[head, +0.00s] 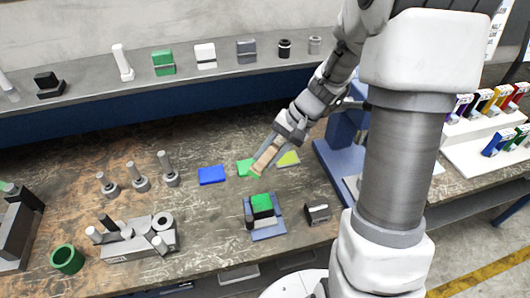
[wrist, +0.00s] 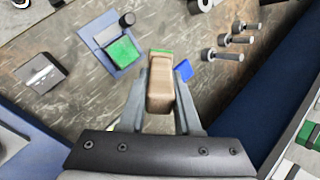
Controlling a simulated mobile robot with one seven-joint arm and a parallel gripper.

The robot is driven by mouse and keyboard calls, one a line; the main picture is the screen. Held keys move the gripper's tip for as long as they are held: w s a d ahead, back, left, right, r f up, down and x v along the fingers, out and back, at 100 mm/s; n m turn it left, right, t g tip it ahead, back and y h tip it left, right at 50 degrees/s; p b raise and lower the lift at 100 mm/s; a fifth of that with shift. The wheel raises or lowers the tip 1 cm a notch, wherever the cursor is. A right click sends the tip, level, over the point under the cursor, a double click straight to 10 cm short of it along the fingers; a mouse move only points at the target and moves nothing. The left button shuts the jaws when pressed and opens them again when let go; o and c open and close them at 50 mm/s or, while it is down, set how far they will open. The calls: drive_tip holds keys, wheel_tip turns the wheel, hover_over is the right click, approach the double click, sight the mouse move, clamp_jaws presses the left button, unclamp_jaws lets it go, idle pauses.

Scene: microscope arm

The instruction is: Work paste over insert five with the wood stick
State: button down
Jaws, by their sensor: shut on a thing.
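My gripper (head: 273,148) is shut on a tan wood stick (head: 264,160), which points down and left over the bench. In the wrist view the stick (wrist: 160,90) sits between both fingers. Green shows at its far end; I cannot tell whether it is paste or the green pad (head: 244,168) beyond. A green-topped block (head: 262,204) sits in a grey and blue holder (head: 268,234), nearer the bench's front than the stick. The block also shows in the wrist view (wrist: 123,50), left of the stick and apart from it. No number marks insert five.
A blue pad (head: 211,175) and a yellow-green pad (head: 289,158) flank the green pad. A small grey block (head: 317,213) lies right of the holder. Several metal pins (head: 138,183), a grey fixture (head: 137,240) and a green ring (head: 67,259) stand left. A shelf (head: 200,82) runs behind.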

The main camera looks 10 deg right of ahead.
drive_tip(key=shift+s+r+p, duration=0.6)
drive_tip(key=shift+r+p, duration=0.25)
drive_tip(key=shift+r, duration=0.1)
wheel_tip(320, 180, down, 5)
drive_tip(key=b, duration=0.3)
drive_tip(key=shift+b, duration=0.3)
